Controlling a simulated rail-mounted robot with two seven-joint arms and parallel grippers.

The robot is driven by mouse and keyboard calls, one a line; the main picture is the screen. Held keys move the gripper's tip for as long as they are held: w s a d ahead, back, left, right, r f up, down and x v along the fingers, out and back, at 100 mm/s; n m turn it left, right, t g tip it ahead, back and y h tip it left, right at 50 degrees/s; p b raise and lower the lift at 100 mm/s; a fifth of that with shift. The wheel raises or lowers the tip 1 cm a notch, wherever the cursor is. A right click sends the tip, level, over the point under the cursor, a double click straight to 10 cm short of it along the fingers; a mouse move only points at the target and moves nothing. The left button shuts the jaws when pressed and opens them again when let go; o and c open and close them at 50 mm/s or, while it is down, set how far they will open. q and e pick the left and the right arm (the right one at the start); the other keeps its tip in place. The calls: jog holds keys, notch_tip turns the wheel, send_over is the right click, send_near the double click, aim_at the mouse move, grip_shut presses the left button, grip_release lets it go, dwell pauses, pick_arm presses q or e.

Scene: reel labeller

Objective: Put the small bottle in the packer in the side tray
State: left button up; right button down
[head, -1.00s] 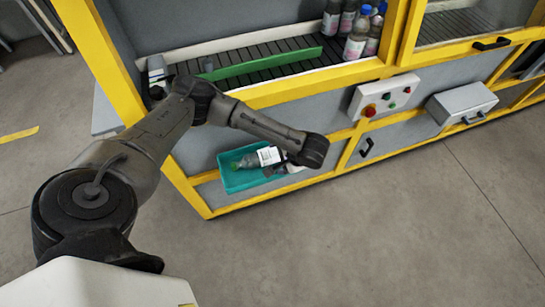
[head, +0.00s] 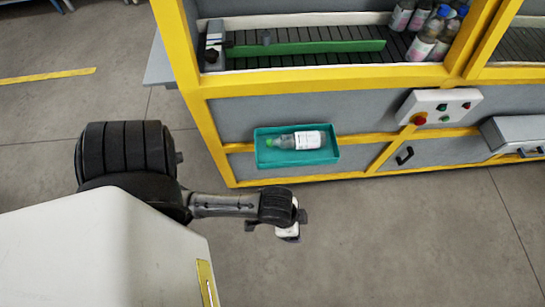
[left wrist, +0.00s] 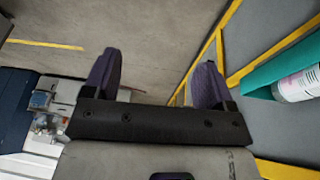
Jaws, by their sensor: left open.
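A small clear bottle (head: 307,140) with a green cap and white label lies on its side in the teal side tray (head: 262,157) on the front of the yellow-framed machine. The bottle also shows in part at the right edge of the left wrist view (left wrist: 297,86), inside the tray (left wrist: 262,74). My left gripper (head: 290,232) is below and in front of the tray, apart from it. Its fingers (left wrist: 158,82) are spread with nothing between them. My right gripper is in neither view.
A control box (head: 440,106) with buttons and a grey box (head: 515,135) jut out to the right. The floor (head: 400,240) in front is clear.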

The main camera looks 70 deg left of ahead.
pick_arm(q)
jog(key=s+a+n+y, duration=0.1)
jog(key=s+a, duration=0.3)
jog(key=a, duration=0.1)
jog(key=shift+s+a+y, duration=0.15)
jog(key=shift+s+y, duration=0.1)
jog(key=shift+y, duration=0.05)
dwell(0.9)
jog(key=shift+c, duration=0.3)
